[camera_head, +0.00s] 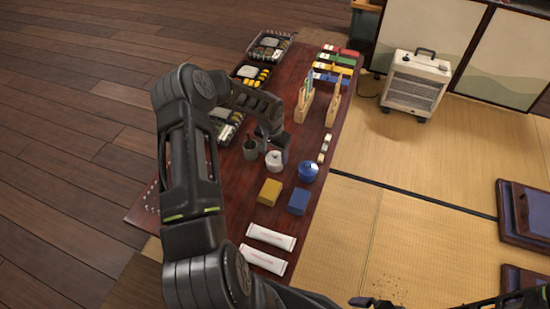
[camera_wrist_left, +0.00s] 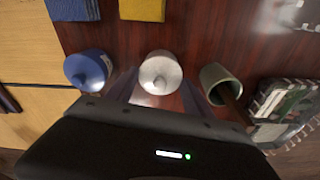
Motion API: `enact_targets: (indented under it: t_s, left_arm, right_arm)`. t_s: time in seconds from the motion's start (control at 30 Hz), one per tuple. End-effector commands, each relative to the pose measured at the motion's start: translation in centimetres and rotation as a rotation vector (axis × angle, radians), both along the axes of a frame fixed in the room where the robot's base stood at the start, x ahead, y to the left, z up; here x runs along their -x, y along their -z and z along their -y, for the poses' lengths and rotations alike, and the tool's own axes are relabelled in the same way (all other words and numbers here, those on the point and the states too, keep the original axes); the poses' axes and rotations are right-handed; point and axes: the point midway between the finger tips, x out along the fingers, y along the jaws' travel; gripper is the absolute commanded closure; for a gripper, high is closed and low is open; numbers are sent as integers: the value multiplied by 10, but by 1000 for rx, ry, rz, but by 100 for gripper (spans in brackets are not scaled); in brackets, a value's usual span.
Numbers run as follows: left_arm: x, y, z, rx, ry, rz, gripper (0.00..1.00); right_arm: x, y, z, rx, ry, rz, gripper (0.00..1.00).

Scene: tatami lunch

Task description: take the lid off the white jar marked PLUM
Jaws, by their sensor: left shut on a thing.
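The white jar (camera_head: 274,161) stands on the low dark red table, just below my left gripper (camera_head: 275,150) in the head view. In the left wrist view its pale round lid (camera_wrist_left: 160,70) with a small knob shows from above, between my two fingers. My left gripper is shut on the lid. I cannot tell whether the lid is clear of the jar body, which is mostly hidden. No marking on the jar is readable.
A blue jar (camera_head: 308,171) and a grey-green cup (camera_head: 250,149) with sticks flank the white jar closely. Yellow (camera_head: 269,192) and blue (camera_head: 298,201) cloths and two white packets (camera_head: 271,236) lie nearer. Wooden holders (camera_head: 304,103) and bento boxes (camera_head: 269,46) stand farther back.

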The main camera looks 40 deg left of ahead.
Motion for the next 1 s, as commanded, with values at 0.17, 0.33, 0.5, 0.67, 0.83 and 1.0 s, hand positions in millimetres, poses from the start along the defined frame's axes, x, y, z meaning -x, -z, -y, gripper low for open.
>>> enact_targets:
  t_s: [0.17,0.33,0.5,0.67,0.83,1.0]
  left_arm:
    - [0,-1,0,0,0,0,78]
    - [-1,-15,-1,-1,0,2,78]
    - [-1,-45,-1,-2,1,3,78]
    - [-1,-76,-1,-2,0,2,78]
    - [0,-97,0,-2,1,1,78]
    - [0,-100,0,0,0,-1,78]
  right_arm:
    - [0,0,0,0,0,0,0]
    - [0,-4,0,0,0,0,0]
    - [0,-12,0,0,-1,0,0]
    - [0,-19,0,0,-2,1,0]
    - [0,-22,0,0,-2,1,0]
    - [0,-22,0,0,-2,1,0]
